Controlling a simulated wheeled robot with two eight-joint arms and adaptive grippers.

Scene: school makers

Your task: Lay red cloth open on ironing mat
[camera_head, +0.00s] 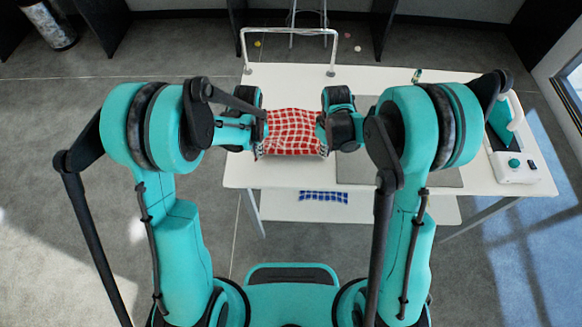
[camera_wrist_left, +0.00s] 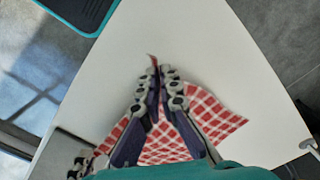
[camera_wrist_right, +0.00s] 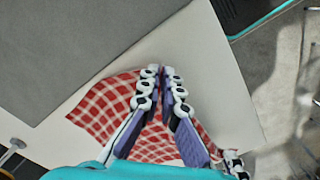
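The red-and-white checked cloth (camera_head: 292,133) stretches between my two grippers over the white table, left of the grey ironing mat (camera_head: 420,176). My left gripper (camera_head: 261,128) is at the cloth's left side. In the left wrist view its fingers (camera_wrist_left: 158,74) are closed, with a bit of red cloth showing at the tips. My right gripper (camera_head: 324,130) is at the cloth's right side. In the right wrist view its fingers (camera_wrist_right: 164,76) are closed at the cloth's edge. The cloth looks wavy and mostly spread. Whether it touches the table is unclear. My right arm hides part of the mat.
A white and teal appliance (camera_head: 515,168) stands at the table's right end. A white rail (camera_head: 288,30) rises at the back edge. A blue checked cloth (camera_head: 323,196) lies on the shelf below. The white table (camera_head: 240,173) is bare near its left front corner.

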